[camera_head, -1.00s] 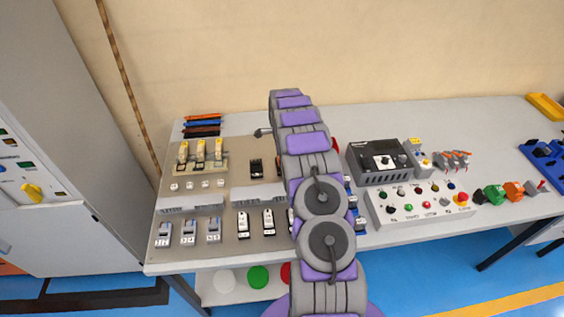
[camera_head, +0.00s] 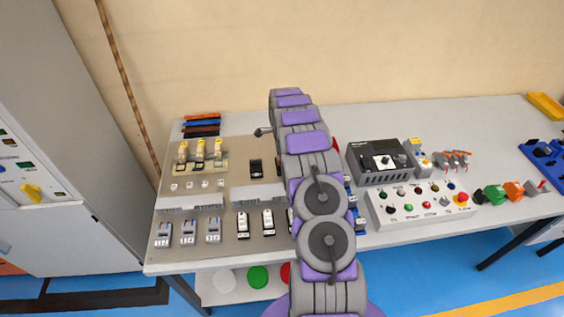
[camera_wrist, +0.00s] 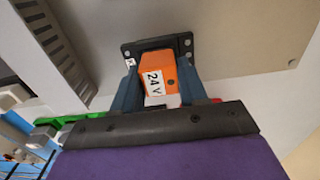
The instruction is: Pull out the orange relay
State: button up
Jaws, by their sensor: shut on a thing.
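The orange relay (camera_wrist: 152,66) with a white "24 V" label shows in the wrist view, between the two blue fingers of my gripper (camera_wrist: 158,88). The fingers are shut on its sides. Behind the relay is its dark socket (camera_wrist: 129,50) on the beige mounting panel (camera_wrist: 225,30). The relay's far end lies at the socket; I cannot tell how deep it sits in it. In the head view my arm hides the gripper and the orange relay.
A grey slotted duct (camera_wrist: 55,40) runs on the left in the wrist view, with green terminals (camera_wrist: 75,118) below it.

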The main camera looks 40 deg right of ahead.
jog(key=shift+r, duration=0.6)
jog(key=shift+r, duration=0.55)
jog(key=shift+r+p, duration=0.9)
jog(key=shift+r, duration=1.6)
